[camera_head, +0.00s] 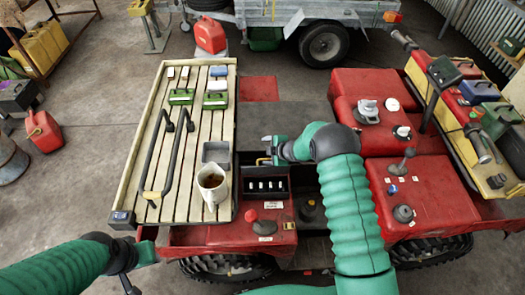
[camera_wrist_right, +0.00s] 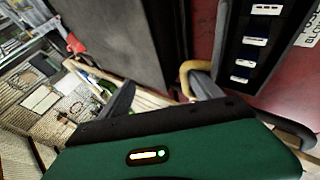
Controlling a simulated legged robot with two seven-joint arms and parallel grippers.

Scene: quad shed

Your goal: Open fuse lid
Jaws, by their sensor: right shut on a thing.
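The fuse box (camera_head: 280,198) is a black open-topped box on the red vehicle body, with a row of white fuses (camera_head: 265,186) showing inside. The fuses (camera_wrist_right: 248,60) also show at the right of the right wrist view. The dark fuse lid (camera_wrist_right: 125,40) stands raised beside them. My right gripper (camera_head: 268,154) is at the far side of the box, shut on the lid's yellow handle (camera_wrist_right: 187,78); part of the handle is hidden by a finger. My left gripper (camera_head: 132,274) is low at the left, away from the box; its jaw opening is unclear.
Left of the box, a slatted rack (camera_head: 180,125) carries a mug (camera_head: 211,184), a grey tray (camera_head: 216,153) and a long dark handle bar (camera_head: 165,150). A red knob (camera_head: 250,216) stands just in front of the box. Red panels with levers (camera_head: 405,190) lie right of my arm.

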